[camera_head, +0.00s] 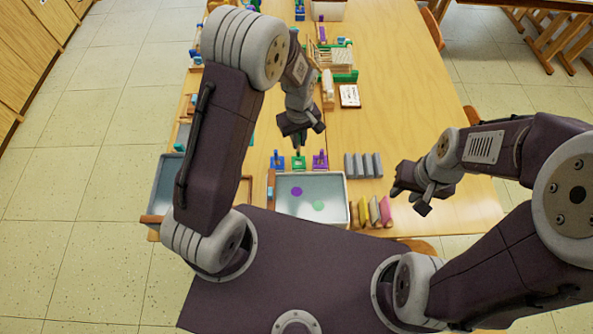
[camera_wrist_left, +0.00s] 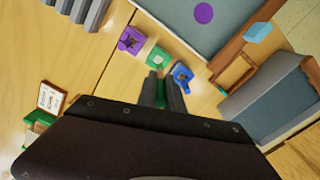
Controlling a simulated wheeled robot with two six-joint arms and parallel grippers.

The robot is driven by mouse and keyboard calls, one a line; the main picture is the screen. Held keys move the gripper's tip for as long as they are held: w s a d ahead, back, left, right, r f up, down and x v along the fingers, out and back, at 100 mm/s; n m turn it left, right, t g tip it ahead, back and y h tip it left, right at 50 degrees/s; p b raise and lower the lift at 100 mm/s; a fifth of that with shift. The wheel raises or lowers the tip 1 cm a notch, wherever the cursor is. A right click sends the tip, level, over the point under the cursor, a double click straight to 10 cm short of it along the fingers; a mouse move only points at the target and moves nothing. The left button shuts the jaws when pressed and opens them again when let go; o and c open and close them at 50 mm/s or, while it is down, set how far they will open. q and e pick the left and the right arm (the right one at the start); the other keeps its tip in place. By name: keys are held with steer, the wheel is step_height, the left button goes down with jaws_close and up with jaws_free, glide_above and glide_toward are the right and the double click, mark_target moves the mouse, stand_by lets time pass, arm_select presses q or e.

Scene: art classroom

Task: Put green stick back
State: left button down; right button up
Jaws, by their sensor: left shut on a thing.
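My left gripper (camera_head: 298,141) points down just above the small green stand (camera_head: 298,162). In the left wrist view, its two dark fingers (camera_wrist_left: 161,92) are shut on a thin green stick (camera_wrist_left: 160,86), mostly hidden between them. The fingertips and stick are close to the green stand (camera_wrist_left: 158,57); I cannot tell whether the stick touches it. A purple stand (camera_wrist_left: 130,40) and a blue stand (camera_wrist_left: 181,76) flank the green one. My right gripper (camera_head: 409,196) hangs at the right, away from the stands; its finger gap is unclear.
A tray with purple and green spots (camera_head: 336,216) lies in front of the stands. Grey blocks (camera_head: 363,166) and coloured upright pieces (camera_head: 373,211) stand to its right. A blue-grey bin (camera_head: 166,185) is at left. The table's middle right is clear.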

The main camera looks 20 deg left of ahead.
arm_select(q)
steer(key=f, duration=0.9)
steer(key=shift+w+f+p, duration=0.2)
steer(key=shift+f+p, duration=0.1)
steer(key=shift+f, duration=0.05)
steer(key=shift+w+f, duration=0.15)
steer(key=shift+f, duration=0.2)
steer(key=shift+f, duration=0.15)
steer(key=c, duration=1.5)
jaws_free()
